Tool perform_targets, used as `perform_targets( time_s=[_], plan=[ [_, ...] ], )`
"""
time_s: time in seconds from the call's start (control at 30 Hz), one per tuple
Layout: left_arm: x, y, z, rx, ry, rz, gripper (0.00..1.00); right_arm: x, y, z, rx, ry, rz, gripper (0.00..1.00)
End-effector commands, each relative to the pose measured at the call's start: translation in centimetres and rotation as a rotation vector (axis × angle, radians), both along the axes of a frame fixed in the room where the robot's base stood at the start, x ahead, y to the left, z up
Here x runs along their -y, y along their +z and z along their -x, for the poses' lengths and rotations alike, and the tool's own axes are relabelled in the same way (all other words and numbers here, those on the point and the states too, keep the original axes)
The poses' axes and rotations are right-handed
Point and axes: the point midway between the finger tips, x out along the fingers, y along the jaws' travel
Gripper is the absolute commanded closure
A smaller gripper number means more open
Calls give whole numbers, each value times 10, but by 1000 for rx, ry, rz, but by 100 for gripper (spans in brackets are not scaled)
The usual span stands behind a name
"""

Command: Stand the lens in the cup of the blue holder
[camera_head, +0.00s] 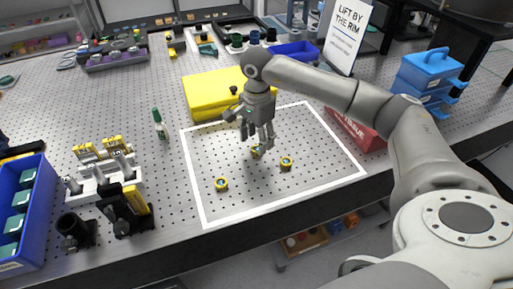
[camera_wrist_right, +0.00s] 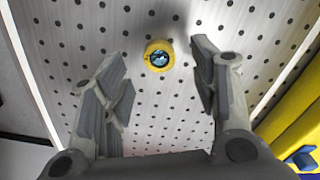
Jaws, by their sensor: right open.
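Several small yellow-rimmed round pieces with dark or blue-glinting centres, which look like lenses, are on the perforated bench inside the white outline: a left one (camera_head: 221,184), a right one (camera_head: 286,162) and a far one (camera_head: 256,151). My right gripper (camera_head: 260,146) points down at the far one, open and empty. In the right wrist view a yellow-rimmed lens (camera_wrist_right: 147,56) with a shiny blue centre shows between and beyond the spread fingers, apart from them. I cannot make out which thing is the blue holder. My left gripper is not in view.
A yellow case (camera_head: 205,92) stands just behind the outlined area. A red box (camera_head: 352,130) and blue toolboxes (camera_head: 425,72) are at right. A green-capped bottle (camera_head: 160,125), white stands with yellow-and-black parts (camera_head: 103,178) and a blue crate (camera_head: 40,208) are at left.

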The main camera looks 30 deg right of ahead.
Motion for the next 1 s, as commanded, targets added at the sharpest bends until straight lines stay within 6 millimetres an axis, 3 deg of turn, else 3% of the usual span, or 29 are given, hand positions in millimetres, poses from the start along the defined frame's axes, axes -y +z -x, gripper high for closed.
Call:
perform_targets(
  time_s=[0.03,0.17,0.47,0.83,1.0],
  plan=[
    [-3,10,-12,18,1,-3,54,-1,-6,1,-7,0,0,45],
    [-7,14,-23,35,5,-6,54,-1,-24,1,-3,-1,-1,45],
    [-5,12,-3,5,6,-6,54,-1,-32,0,0,0,0,45],
    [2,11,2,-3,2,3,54,-1,-31,0,0,0,0,90],
    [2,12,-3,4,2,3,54,-1,-31,0,0,0,0,94]
  ],
)
